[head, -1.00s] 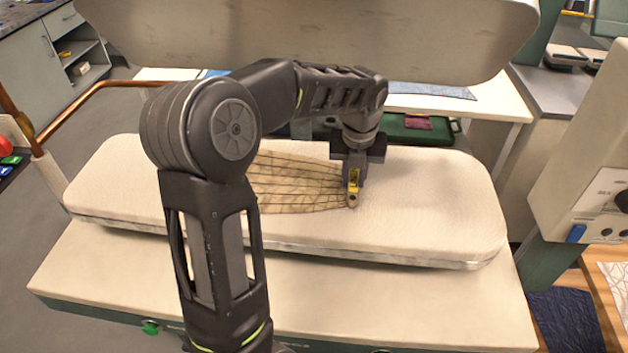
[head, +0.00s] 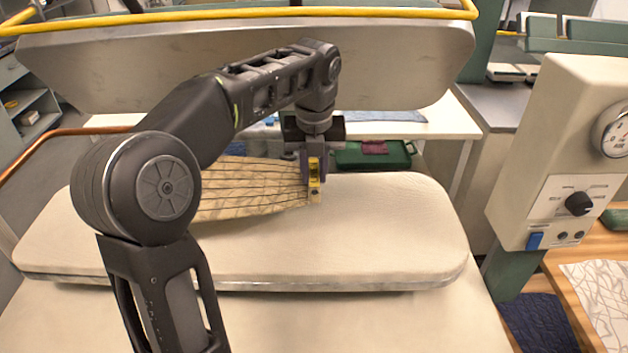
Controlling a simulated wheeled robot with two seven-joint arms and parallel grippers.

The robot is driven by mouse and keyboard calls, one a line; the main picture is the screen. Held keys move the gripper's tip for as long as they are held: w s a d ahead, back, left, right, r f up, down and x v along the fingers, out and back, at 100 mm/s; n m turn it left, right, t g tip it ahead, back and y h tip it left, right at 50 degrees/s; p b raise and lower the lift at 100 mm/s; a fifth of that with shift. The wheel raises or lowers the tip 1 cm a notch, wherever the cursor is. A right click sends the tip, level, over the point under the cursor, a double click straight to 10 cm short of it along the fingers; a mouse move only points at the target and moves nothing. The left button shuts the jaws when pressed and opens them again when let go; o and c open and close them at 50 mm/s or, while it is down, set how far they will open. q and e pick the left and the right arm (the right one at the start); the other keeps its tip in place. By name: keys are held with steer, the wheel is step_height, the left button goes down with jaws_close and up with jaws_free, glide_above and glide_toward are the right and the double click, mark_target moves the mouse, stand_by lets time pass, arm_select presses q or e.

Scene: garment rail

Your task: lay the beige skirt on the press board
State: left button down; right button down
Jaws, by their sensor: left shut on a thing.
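The beige skirt (head: 250,186) has dark lines fanning along it. It stretches leftward from my left gripper (head: 314,190), over the press board (head: 390,240). My left gripper is shut on the skirt's right end, above the back middle of the board. I cannot tell how much of the skirt touches the board. My arm hides the skirt's left part. The press board is a long, padded, cream surface with rounded ends. My right gripper is not in view.
The raised upper press plate (head: 250,65) hangs behind the board, with a yellow bar (head: 240,15) above it. A control box (head: 570,160) with a dial stands at the right. A green tray (head: 375,155) lies behind the board. The board's right half is clear.

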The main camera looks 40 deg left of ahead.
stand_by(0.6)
arm_select(q)
steer(key=shift+w+d+f+n, duration=0.1)
steer(key=shift+d+f+n, duration=0.05)
steer(key=shift+d+n, duration=0.3)
steer(key=d+f+n+g+p, duration=0.1)
steer(key=d+f+n+p, duration=0.1)
steer(key=d+n, duration=0.3)
steer(key=s+d+f+n+g+p, duration=0.1)
steer(key=d+f+n+p, duration=0.2)
steer(key=d+n, duration=0.3)
steer(key=d+f+n+g+p, duration=0.1)
steer(key=d+n, duration=0.4)
steer(key=n, duration=0.5)
steer(key=shift+s+d+f+p, duration=0.1)
steer(key=shift+f+p, duration=0.35)
steer(key=shift+p, duration=0.25)
steer(key=shift+s+d+f+p, duration=0.1)
steer(key=shift+f+p, duration=0.3)
steer(key=shift+p, duration=0.25)
steer(key=shift+s+d+f+n, duration=0.1)
steer(key=shift+d+f+n, duration=0.2)
steer(key=shift+n, duration=0.15)
steer(key=shift+s, duration=0.1)
